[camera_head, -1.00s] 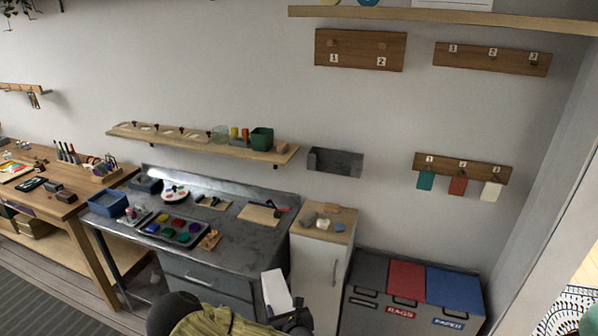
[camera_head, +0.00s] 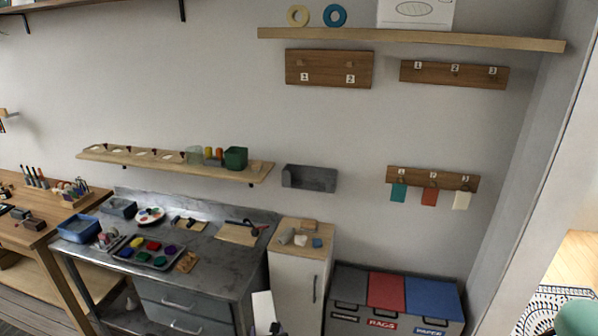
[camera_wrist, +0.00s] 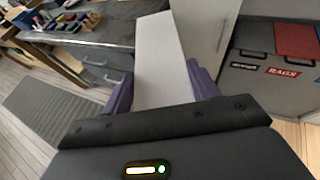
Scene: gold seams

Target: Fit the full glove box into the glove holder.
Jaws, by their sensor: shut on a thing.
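My gripper (camera_wrist: 161,80) is shut on a long white box, the glove box (camera_wrist: 163,62), with a purple finger on each side. The box points away from the wrist in the wrist view. In the head view only part of the white box (camera_head: 263,309) shows at the bottom edge, in front of the steel bench. A grey open-topped wall holder (camera_head: 308,179), which looks like the glove holder, is fixed to the wall above the white cabinet. It looks empty and stands well above and apart from the box.
A white cabinet (camera_head: 296,275) with small items on top stands below the holder. A wooden shelf (camera_head: 215,168) with jars is left of it; a hook board (camera_head: 431,179) with coloured cards is right. Bins (camera_head: 395,297) stand at lower right.

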